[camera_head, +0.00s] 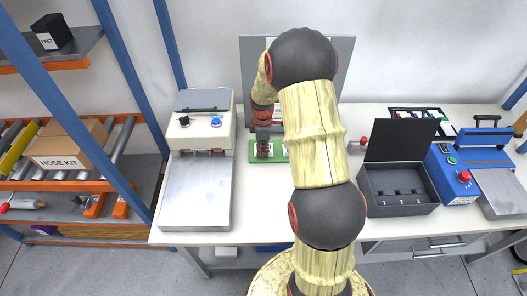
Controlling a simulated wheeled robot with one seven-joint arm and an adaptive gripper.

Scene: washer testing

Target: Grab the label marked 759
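I cannot make out any label marked 759 in this view; it may be hidden or too small to read. My gripper (263,149) points down over a green board (282,151) on the white table, behind my arm. The gripper is small and partly covers the board, so I cannot tell whether its fingers are open, shut or touching anything. My arm hides the middle of the table and part of the grey panel (251,62) behind it.
A press-like machine (199,193) stands left on the table (252,215). An open black case (406,208) with numbered slots, a dark tray (449,129) and a blue machine (451,174) stand right. A rack (112,50) holds a HOSE KIT carton (70,146) at far left.

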